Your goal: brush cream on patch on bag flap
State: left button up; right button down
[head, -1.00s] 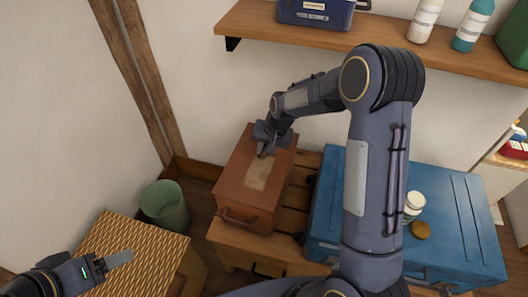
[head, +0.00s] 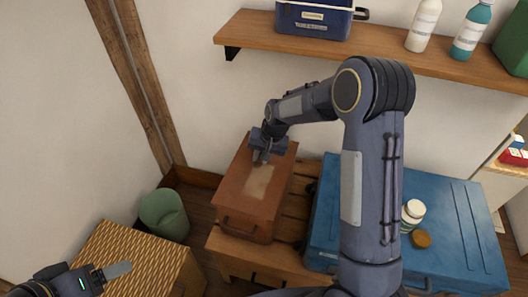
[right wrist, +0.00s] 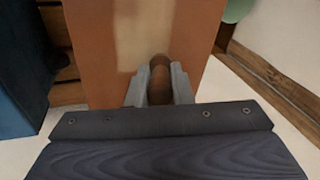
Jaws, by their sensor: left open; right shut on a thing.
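The brown bag (head: 238,205) stands on a wooden bench, and its flap carries a paler, cream-coloured patch (head: 260,182). My right gripper (head: 262,158) is over the far part of the flap, at the patch's far end. In the right wrist view its fingers (right wrist: 159,88) are shut on a brown brush (right wrist: 160,80), of which only a rounded part shows. The patch also shows in that view (right wrist: 150,30). I cannot tell whether the bristles touch the flap. An open white jar (head: 413,210) stands on the blue trunk beside its brown lid (head: 421,239). My left gripper (head: 118,271) is at the lower left, empty.
The blue trunk (head: 455,235) stands right of the bench (head: 240,262). A wicker box (head: 125,255) and a green bin (head: 163,213) are to the left. A wall shelf (head: 390,54) above holds a blue case (head: 315,20) and bottles (head: 423,25).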

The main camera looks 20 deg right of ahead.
jog(key=shift+s+a, duration=1)
jog(key=shift+s, duration=0.35)
jog(key=shift+s+a, duration=1)
jog(key=shift+s, duration=0.3)
jog(key=shift+s+a, duration=0.85)
jog(key=shift+s, duration=0.3)
jog(key=shift+s+a, duration=0.8)
jog(key=shift+s, duration=0.35)
jog(key=shift+w+a, duration=0.25)
jog(key=shift+a, duration=0.15)
jog(key=shift+w, duration=0.25)
jog(key=shift+w+d, duration=0.65)
jog(key=shift+w, duration=0.25)
jog(key=shift+w+d, duration=0.65)
jog(key=shift+w, duration=0.2)
jog(key=shift+w+d, duration=0.65)
jog(key=shift+w, duration=0.25)
jog(key=shift+w+d, duration=0.75)
jog(key=shift+w, duration=0.25)
jog(key=shift+w+d, duration=0.8)
jog(key=shift+w, duration=0.25)
jog(key=shift+w+d, duration=0.75)
jog(key=shift+w, duration=0.25)
notch_tip(320, 180, up, 6)
jog(key=p, duration=0.4)
